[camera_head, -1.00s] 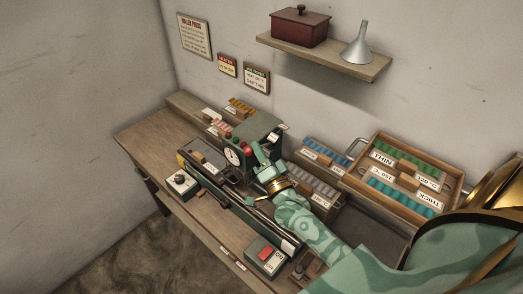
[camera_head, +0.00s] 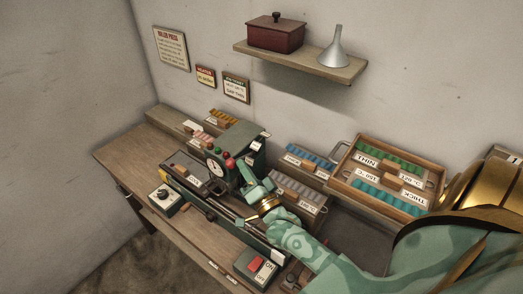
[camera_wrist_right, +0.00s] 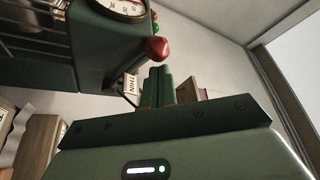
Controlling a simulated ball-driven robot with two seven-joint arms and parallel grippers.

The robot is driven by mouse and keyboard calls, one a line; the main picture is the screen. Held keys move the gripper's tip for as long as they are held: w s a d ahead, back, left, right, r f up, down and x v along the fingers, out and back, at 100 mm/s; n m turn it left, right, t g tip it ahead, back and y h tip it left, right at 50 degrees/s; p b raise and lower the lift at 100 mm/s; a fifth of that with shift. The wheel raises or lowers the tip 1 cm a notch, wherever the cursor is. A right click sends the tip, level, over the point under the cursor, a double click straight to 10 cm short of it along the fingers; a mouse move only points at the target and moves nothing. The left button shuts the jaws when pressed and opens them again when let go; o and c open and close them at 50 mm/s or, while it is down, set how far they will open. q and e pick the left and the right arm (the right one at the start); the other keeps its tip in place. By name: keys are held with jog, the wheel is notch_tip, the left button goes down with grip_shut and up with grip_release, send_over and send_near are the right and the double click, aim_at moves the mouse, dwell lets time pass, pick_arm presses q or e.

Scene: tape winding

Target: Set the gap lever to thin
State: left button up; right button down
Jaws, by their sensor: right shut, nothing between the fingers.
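The green roller press (camera_head: 240,143) stands on the bench with its round gauge (camera_head: 214,167) facing front. A red ball knob (camera_head: 228,162), which looks like the gap lever's end, is at the press's side; it also shows in the right wrist view (camera_wrist_right: 156,49). A THIN label (camera_wrist_right: 130,85) is on the press below the knob in that view. My right gripper (camera_head: 243,170) is beside the press, to the right of the knob. Its fingers (camera_wrist_right: 158,85) are closed together and empty, close to the label; I cannot tell whether they touch the lever. My left gripper is out of view.
A wooden tray (camera_head: 347,192) with green and blue rolls sits at the right, with more roll racks (camera_head: 297,191) behind my arm. A switch box (camera_head: 256,266) with a red button is at the front edge. A shelf (camera_head: 300,62) hangs above.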

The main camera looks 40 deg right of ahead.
jog(key=b+v, duration=0.2)
jog(key=v, duration=1.2)
jog(key=shift+s, duration=0.15)
